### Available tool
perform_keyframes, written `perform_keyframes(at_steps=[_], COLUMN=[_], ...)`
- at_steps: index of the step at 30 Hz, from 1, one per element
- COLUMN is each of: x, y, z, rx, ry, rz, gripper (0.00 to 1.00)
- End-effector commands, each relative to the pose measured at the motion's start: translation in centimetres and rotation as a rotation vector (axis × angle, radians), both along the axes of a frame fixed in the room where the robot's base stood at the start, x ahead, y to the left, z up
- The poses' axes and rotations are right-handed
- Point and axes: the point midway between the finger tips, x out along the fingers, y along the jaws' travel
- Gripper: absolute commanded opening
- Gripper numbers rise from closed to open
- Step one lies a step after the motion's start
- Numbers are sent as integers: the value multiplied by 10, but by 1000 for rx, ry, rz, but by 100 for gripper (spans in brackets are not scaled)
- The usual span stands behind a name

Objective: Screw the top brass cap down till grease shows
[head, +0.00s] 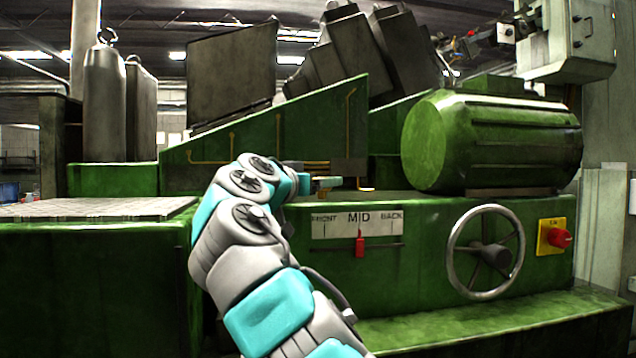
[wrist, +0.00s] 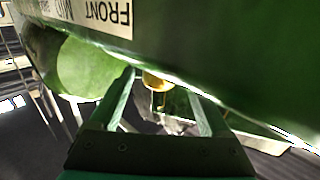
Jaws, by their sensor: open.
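In the wrist view a brass cap (wrist: 155,81) shows between and just beyond the fingertips of my gripper (wrist: 161,84). A thin brass part hangs below the cap in that view. The fingers stand apart, and I see no clear contact with the cap. In the head view my gripper (head: 328,183) is at the machine's ledge, left of the green motor. My arm hides part of the area, and I cannot pick out the top cap there. No grease is discernible.
Brass pipes (head: 232,161) run down the green sloped panel to the ledge. The green motor (head: 490,142) stands to the right. Below are the FRONT-MID-BACK scale (head: 357,224) with a red pointer, a handwheel (head: 486,252) and a red knob (head: 559,238).

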Motion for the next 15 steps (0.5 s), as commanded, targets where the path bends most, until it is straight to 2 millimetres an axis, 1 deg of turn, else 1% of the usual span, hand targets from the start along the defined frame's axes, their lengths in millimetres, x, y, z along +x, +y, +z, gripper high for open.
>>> perform_keyframes(at_steps=[5, 12, 15], x=[-15, -51, -63], y=[6, 23, 28], z=[-1, -1, 0], rx=[-1, -1, -1], ry=[-3, -4, -4], rz=[-1, 1, 1], gripper=[81, 81, 81])
